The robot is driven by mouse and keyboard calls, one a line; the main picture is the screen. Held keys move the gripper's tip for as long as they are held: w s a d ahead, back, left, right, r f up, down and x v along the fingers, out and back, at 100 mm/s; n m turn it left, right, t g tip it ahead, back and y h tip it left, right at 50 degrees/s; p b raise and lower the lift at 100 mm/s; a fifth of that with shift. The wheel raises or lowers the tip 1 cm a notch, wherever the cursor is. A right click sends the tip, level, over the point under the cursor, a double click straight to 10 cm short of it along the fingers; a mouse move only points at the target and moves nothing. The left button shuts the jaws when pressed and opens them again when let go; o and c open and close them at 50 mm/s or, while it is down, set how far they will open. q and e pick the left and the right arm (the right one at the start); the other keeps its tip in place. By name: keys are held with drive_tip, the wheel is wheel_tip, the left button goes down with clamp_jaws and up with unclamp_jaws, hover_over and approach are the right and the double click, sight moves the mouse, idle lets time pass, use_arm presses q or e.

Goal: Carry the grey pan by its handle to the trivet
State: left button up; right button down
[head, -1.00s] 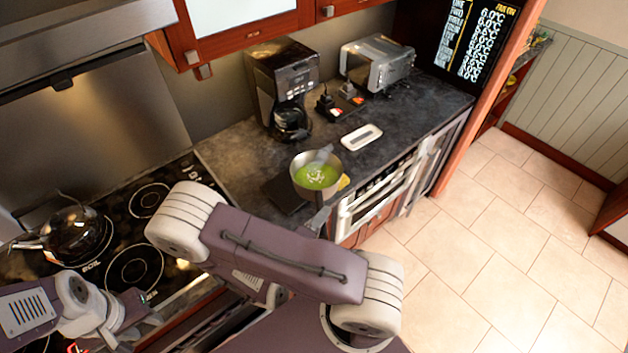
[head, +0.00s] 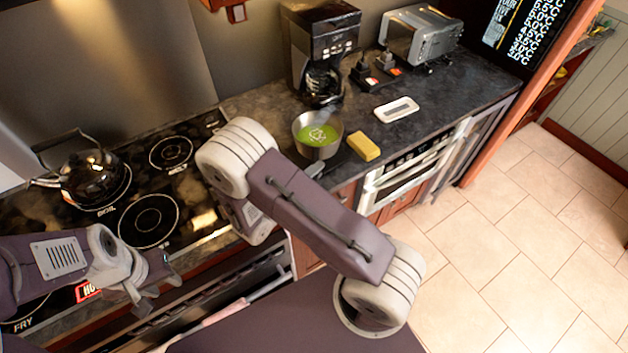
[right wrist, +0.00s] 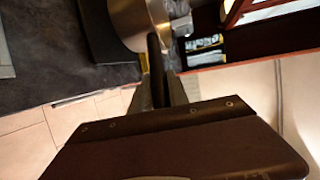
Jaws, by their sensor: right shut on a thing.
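A dark flat square (right wrist: 98,35) beside the pan in that view looks like the trivet. In the head view it is mostly hidden by the pan and my right arm. I cannot tell whether the pan touches it. My left gripper (head: 158,292) is open and empty before the stove.
A yellow sponge (head: 364,146) lies just right of the pan, and a white dish (head: 396,109) behind it. The coffee maker (head: 322,50) and toaster (head: 421,38) stand at the back. A kettle (head: 92,182) sits on the stove at left.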

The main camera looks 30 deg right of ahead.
drive_tip(key=shift+w+f, duration=0.1)
drive_tip(key=shift+w, duration=0.1)
wheel_tip(320, 180, down, 4)
idle(0.3)
drive_tip(key=c, duration=1.3)
unclamp_jaws()
drive_tip(key=shift+s+f, duration=0.1)
drive_tip(key=shift+s, duration=0.05)
drive_tip(key=shift+o, duration=0.2)
